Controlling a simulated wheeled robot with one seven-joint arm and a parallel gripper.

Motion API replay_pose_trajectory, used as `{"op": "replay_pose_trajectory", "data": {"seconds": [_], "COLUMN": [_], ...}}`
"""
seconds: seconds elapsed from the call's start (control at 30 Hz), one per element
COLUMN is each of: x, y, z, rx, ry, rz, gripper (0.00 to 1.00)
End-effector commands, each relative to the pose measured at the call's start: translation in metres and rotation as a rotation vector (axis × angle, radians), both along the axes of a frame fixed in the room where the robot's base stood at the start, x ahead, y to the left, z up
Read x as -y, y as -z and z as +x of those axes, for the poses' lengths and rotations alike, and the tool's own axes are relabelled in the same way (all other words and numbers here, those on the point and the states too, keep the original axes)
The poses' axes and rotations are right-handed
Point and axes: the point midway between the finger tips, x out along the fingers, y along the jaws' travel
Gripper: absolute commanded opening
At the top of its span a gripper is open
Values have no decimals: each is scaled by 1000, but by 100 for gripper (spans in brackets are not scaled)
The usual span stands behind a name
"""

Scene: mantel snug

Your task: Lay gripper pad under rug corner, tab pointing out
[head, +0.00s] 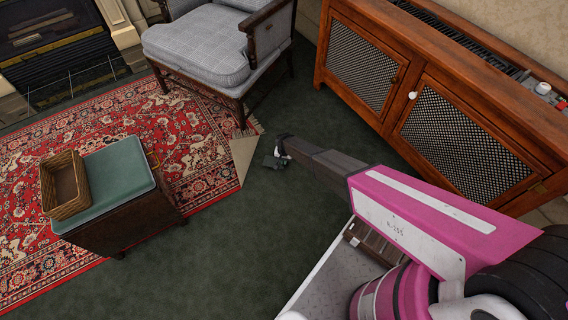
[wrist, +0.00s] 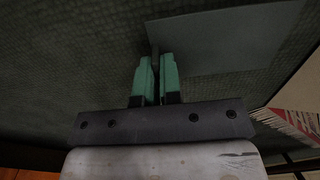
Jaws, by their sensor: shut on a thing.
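The red patterned rug (head: 120,130) has one corner folded back, showing its beige underside (head: 243,155); the fold and fringe also show at the right edge of the wrist view (wrist: 288,124). My gripper (head: 279,150) is just right of that corner, low over the dark green carpet. In the wrist view its teal fingers (wrist: 157,68) are shut on a small tab at the edge of a flat grey-green pad (wrist: 225,40). The pad extends from the fingertips to the right, toward the rug side. It shows small in the head view (head: 270,162), apart from the rug. I cannot tell whether it touches the carpet.
A grey checked armchair (head: 195,45) stands behind the folded corner. A chest with a teal top (head: 118,172) and a wicker basket (head: 64,186) stands on the rug at left. A wooden cabinet (head: 400,85) lines the right side. Bare carpet (head: 225,245) lies in front.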

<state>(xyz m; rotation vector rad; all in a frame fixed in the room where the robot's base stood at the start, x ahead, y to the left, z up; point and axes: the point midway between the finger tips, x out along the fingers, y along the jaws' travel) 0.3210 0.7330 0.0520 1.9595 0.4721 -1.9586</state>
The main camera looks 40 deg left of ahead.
Motion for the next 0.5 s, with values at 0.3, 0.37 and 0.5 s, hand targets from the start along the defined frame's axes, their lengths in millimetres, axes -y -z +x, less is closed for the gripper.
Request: {"op": "replay_pose_trajectory", "data": {"seconds": [0.3, 0.37, 0.5], "x": [0, 0, 0], "y": [22, 22, 25], "z": [0, 0, 0], "rx": [0, 0, -1], "ry": [0, 0, 0], "rz": [0, 0, 0], "gripper": [0, 0, 0]}}
